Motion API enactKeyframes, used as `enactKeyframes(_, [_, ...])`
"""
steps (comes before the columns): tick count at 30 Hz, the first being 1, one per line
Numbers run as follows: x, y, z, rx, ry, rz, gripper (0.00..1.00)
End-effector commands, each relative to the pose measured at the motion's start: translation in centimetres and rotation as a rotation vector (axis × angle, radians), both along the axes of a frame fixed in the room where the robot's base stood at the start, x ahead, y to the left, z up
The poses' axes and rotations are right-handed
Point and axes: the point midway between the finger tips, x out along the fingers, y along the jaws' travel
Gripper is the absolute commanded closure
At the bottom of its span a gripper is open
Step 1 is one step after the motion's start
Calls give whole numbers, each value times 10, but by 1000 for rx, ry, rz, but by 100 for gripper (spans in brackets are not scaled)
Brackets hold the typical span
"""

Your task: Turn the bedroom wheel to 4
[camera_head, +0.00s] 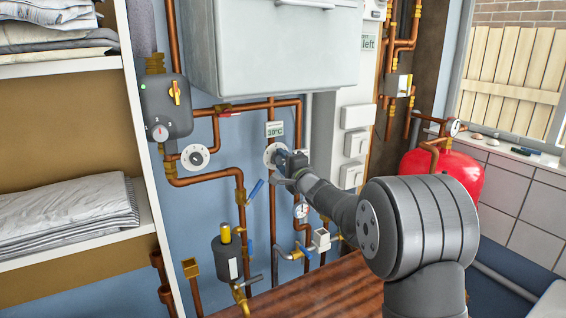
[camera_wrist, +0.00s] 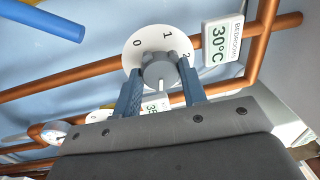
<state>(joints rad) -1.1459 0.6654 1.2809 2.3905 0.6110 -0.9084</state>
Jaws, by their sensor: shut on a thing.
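The bedroom wheel is a grey knob (camera_wrist: 160,71) on a white dial (camera_wrist: 148,42) marked 0, 1 and 2 where I can see it; its lower part is hidden by my gripper. Which number the knob is set to cannot be told. In the head view the white dial (camera_head: 268,154) shows partly behind my gripper (camera_head: 284,159), below the 30°C label (camera_head: 275,129).
Copper pipes run close around the wheel. Another white dial (camera_head: 195,157) and a grey unit with a yellow lever (camera_head: 166,107) are to the left. A blue valve lever (camera_head: 255,190) is just below left. A large grey cabinet (camera_head: 272,48) hangs above; a red tank (camera_head: 440,170) stands right.

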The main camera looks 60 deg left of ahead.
Motion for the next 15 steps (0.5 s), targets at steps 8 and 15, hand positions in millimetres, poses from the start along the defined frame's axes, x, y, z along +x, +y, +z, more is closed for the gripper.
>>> enactKeyframes(8, [-1, 0, 1, 2, 187, 1, 84])
enactKeyframes(15, [0, 0, 2, 2, 276, 0, 84])
